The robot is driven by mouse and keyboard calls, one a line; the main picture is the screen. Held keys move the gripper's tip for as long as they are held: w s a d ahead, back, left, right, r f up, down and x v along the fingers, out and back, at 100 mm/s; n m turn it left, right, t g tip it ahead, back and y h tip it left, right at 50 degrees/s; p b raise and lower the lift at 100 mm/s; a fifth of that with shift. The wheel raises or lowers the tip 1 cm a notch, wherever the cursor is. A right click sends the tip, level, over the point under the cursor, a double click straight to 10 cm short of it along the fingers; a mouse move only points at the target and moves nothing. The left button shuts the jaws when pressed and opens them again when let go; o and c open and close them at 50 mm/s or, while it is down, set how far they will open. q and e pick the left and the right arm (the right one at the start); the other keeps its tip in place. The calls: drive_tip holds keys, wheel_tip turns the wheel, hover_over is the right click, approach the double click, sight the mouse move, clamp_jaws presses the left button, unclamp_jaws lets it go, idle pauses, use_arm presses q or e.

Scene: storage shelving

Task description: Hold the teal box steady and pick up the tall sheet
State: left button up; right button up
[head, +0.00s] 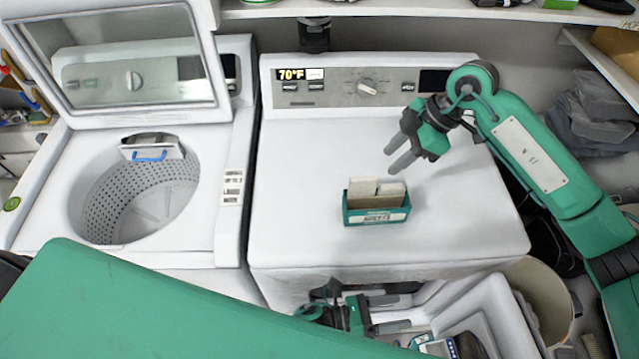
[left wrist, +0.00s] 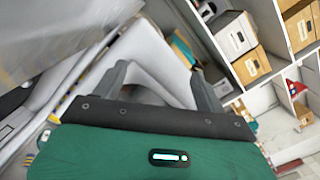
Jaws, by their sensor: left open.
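The teal box (head: 376,218) stands upright on the dryer top, with a label on its front. Beige sheets stand in it; the tall sheet (head: 362,183) at the left rises slightly above the one at the right (head: 391,188). My right gripper (head: 391,160) is open and empty, above and behind the box, not touching it. My left gripper (head: 400,313) is open and empty, low in front of the dryer, below the level of its top. In the left wrist view its fingers (left wrist: 162,88) are apart with nothing held between them; the box is not recognisable there.
The white dryer top (head: 300,190) is clear around the box. An open washer (head: 140,190) stands at the left. A beige bin (head: 542,295) stands at the lower right. A shelf (head: 400,9) runs above. The left wrist view shows shelving with boxes (left wrist: 235,37).

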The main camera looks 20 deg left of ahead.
use_arm(q)
wheel_tip(320, 180, up, 10)
drive_tip(key=w+d+r+m+g+h, duration=0.1)
drive_tip(key=w+m+g+h, duration=0.1)
drive_tip(key=m, duration=0.4)
wheel_tip(320, 180, up, 10)
drive_tip(key=m+y, duration=0.2)
hover_over(344, 205)
drive_tip(key=v, duration=0.6)
drive_tip(key=shift+t, duration=0.4)
drive_tip(key=f, duration=0.5)
drive_tip(key=d+f, duration=0.1)
drive_tip(key=f, duration=0.1)
drive_tip(key=shift+w+f, duration=0.1)
drive_tip(key=shift+f, duration=0.05)
drive_tip(key=x, duration=0.7)
drive_tip(key=shift+f, duration=0.15)
